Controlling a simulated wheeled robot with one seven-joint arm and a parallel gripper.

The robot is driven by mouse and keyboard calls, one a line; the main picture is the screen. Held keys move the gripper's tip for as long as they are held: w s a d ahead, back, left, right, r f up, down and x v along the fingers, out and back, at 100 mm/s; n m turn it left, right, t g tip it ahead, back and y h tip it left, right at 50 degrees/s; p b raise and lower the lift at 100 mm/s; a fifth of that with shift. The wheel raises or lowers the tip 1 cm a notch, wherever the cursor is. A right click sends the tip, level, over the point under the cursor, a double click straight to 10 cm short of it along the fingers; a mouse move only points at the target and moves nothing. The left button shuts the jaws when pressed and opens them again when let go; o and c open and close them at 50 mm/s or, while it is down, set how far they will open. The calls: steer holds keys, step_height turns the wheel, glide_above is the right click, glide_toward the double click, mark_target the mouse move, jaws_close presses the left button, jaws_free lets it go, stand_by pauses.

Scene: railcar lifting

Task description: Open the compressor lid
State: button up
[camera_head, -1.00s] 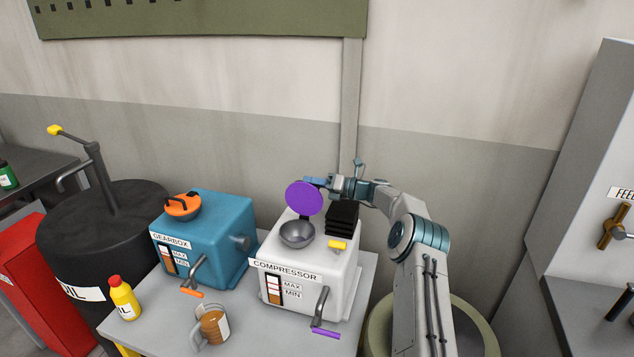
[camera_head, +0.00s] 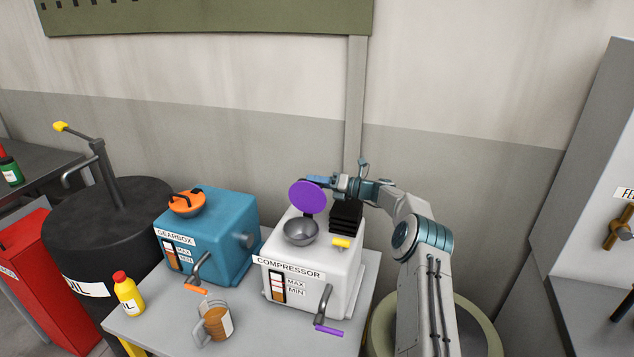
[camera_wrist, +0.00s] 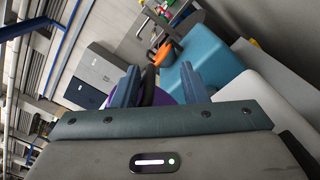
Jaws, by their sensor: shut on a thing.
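The purple compressor lid (camera_head: 308,197) stands raised, roughly upright, at the back of the grey funnel bowl (camera_head: 300,232) on the white compressor (camera_head: 312,265). The bowl is uncovered. My gripper (camera_head: 318,181) is at the lid's upper back edge, reaching in from the right, its fingertips partly hidden by the lid. In the wrist view my gripper (camera_wrist: 160,88) has its two blue fingers on either side of a dark handle (camera_wrist: 149,84), with the purple lid (camera_wrist: 166,98) beside it. It is shut on the lid's handle, though the exact contact is hard to see.
The blue gearbox (camera_head: 212,235) with an orange lid (camera_head: 186,203) stands to the left. A yellow oil bottle (camera_head: 128,295) and a jug of brown liquid (camera_head: 214,325) are on the table. A black drum (camera_head: 65,220) is farther left. The wall is close behind.

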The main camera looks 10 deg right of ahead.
steer(key=b+v, duration=0.1)
steer(key=v, duration=0.3)
steer(key=b+v, duration=0.1)
steer(key=v, duration=0.3)
steer(key=b+v, duration=0.1)
steer(key=v, duration=0.3)
steer(key=shift+d+f, duration=0.2)
steer(key=shift+f, duration=0.1)
steer(key=shift+s+d+r+b, duration=0.1)
steer(key=shift+s+b, duration=0.05)
steer(key=shift+b, duration=0.2)
steer(key=shift+s+d+r, duration=0.2)
steer(key=shift+s+d, duration=0.1)
steer(key=shift+d, duration=0.15)
